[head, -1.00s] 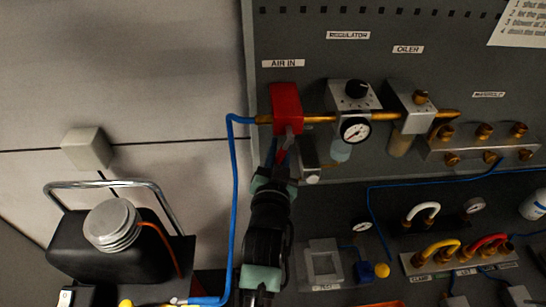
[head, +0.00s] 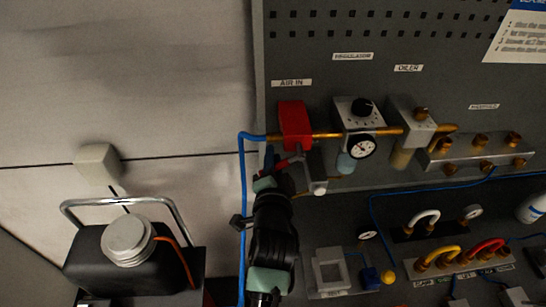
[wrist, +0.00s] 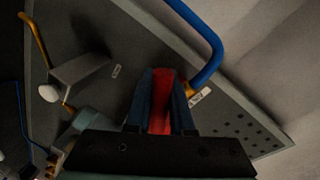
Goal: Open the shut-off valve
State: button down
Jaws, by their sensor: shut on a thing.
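The shut-off valve has a red body (head: 294,125) on the brass line below the AIR IN label on the grey panel. Its red lever (head: 284,162) points down and to the left from the body. My gripper (head: 280,165) is shut on the lever, coming from below. In the wrist view the red lever (wrist: 161,98) lies between the two dark blue fingers, which touch its sides. The lever's pivot is hidden in the wrist view.
A blue hose (head: 242,200) runs down just left of my gripper. A grey block (head: 316,168) with a white knob stands close on its right. The regulator (head: 357,112) with its gauge and the oiler (head: 410,115) are farther right. A black tank (head: 90,262) stands lower left.

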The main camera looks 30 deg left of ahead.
dwell(0.5)
jog(key=c, duration=0.8)
grip_release()
jog(key=shift+r, duration=0.1)
